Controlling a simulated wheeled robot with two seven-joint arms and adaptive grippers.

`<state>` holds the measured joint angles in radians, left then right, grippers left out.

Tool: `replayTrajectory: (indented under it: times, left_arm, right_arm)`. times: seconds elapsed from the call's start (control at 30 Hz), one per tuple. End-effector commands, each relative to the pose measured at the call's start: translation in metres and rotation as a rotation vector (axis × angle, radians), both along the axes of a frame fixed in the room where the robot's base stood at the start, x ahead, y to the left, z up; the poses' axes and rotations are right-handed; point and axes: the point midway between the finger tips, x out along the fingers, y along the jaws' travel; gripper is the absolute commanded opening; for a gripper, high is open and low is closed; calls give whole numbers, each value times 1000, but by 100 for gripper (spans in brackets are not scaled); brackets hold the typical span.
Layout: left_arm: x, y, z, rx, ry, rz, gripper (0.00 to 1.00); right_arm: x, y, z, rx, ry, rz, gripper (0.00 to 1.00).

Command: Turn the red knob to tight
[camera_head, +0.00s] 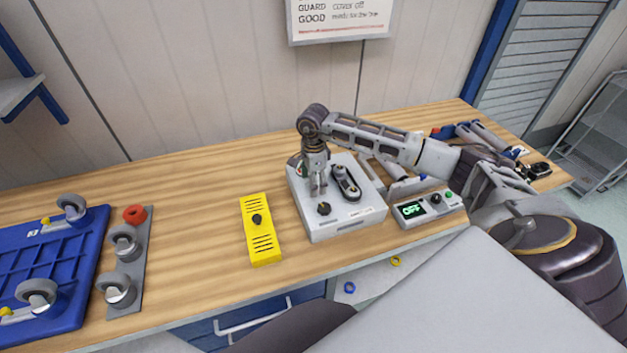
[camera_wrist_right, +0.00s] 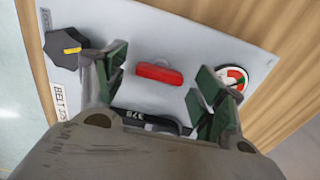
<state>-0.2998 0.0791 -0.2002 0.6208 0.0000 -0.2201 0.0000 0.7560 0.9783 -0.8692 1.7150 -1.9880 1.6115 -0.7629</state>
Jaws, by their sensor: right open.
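The red knob (camera_wrist_right: 160,73) is a bar-shaped handle on the grey machine panel (camera_wrist_right: 120,20) in the right wrist view. In the head view it is hidden by my right gripper (camera_head: 318,186), which points down over the grey machine (camera_head: 345,228). In the wrist view, the two green-padded fingers of my right gripper (camera_wrist_right: 157,84) are apart, one on each side of the red knob, with gaps between. I cannot tell how far the fingertips are above the panel. A round red, green and white dial (camera_wrist_right: 233,78) is on the panel. My left gripper is not in view.
A black knob (camera_head: 323,208) and a black belt (camera_head: 346,183) sit on the machine. A yellow slotted cover (camera_head: 261,235) lies to its left, and a control box (camera_head: 430,208) reading OFF stands right. A blue caster-wheeled base (camera_head: 60,255) lies at far left.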

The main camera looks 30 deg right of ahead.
Motion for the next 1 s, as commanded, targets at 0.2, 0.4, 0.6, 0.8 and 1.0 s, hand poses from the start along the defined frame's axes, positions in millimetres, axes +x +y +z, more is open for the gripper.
replayTrajectory:
  times: [0.2, 0.4, 0.6, 0.8, 1.0]
  left_arm:
    - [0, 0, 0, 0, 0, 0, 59]
    - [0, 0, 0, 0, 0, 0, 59]
    - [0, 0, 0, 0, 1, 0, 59]
    - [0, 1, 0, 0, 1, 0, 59]
    - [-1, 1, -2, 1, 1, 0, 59]
  right_arm:
    - [0, 0, -2, 0, 0, 0, 70]
    - [0, 0, -2, 0, 0, 0, 58]
    - [0, 0, -2, 0, 0, 0, 32]
    - [0, 0, -2, 0, 0, -2, 24]
    - [0, 0, -2, 0, -1, -26, 24]
